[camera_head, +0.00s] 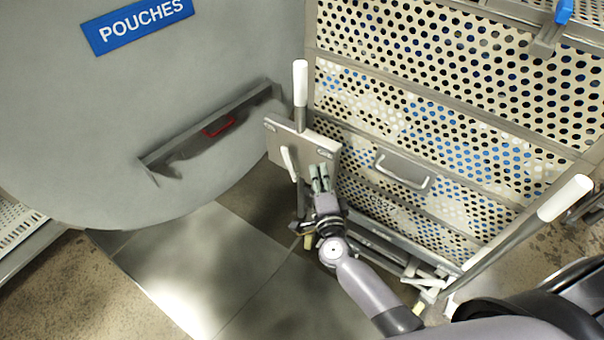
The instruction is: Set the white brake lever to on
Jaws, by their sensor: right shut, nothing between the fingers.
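A short white lever (288,160) stands at the front of a grey metal plate (317,144). A taller white-gripped lever (300,84) rises upright behind the plate's left part. Neither carries a marking that I can read, so I cannot tell an on side. My right gripper (319,173) is shut and empty, its fingertips pointing away from me in front of the plate, just right of the short lever. I cannot tell whether it touches the plate. The foot of the short lever is close to the gripper and hard to make out. My left gripper is out of view.
A perforated basket trolley (440,110) with a handle (402,172) fills the right. A long white-tipped bar (565,198) slants up at the far right. A large grey door (130,120) with a blue POUCHES sign (140,22) hangs at left. The floor (200,270) below it is clear.

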